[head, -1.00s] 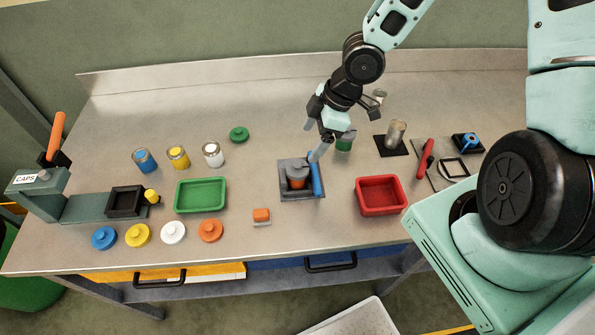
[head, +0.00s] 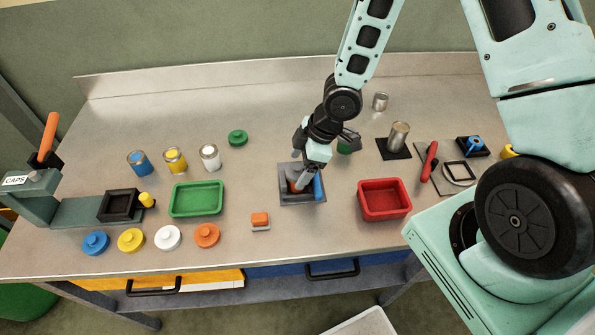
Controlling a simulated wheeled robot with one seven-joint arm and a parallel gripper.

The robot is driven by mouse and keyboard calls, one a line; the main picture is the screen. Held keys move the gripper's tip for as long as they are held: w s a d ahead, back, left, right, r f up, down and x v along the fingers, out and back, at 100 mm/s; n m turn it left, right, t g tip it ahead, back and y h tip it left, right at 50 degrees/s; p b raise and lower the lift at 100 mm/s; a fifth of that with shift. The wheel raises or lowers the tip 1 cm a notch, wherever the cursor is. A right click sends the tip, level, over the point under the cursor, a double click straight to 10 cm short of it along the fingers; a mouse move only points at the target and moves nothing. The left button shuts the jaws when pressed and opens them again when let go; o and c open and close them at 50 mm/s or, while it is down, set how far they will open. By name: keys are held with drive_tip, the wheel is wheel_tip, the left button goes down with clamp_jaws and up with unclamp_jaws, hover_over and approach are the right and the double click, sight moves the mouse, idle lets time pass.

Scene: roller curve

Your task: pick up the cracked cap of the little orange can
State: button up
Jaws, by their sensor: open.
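The little orange can (head: 293,187) stands in a dark grey square holder (head: 287,199) near the middle of the bench. Only a bit of its orange side shows; its grey cap is mostly hidden behind my gripper, and I cannot make out a crack. My gripper (head: 301,186) is open and points down over the can, with a finger in front of it. I cannot tell whether the fingers touch the cap. A blue upright bar (head: 318,188) on the holder stands close to the right of the fingers.
A green tray (head: 171,208) lies left of the holder and a red tray (head: 385,213) right. A green can (head: 344,147) stands close behind my gripper.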

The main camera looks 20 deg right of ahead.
drive_tip(key=shift+f, duration=0.1)
drive_tip(key=c, duration=1.2)
drive_tip(key=shift+o, duration=0.2)
wheel_tip(320, 180, up, 10)
drive_tip(key=p, duration=0.3)
wheel_tip(320, 180, up, 4)
drive_tip(key=p, duration=0.5)
hover_over(300, 167)
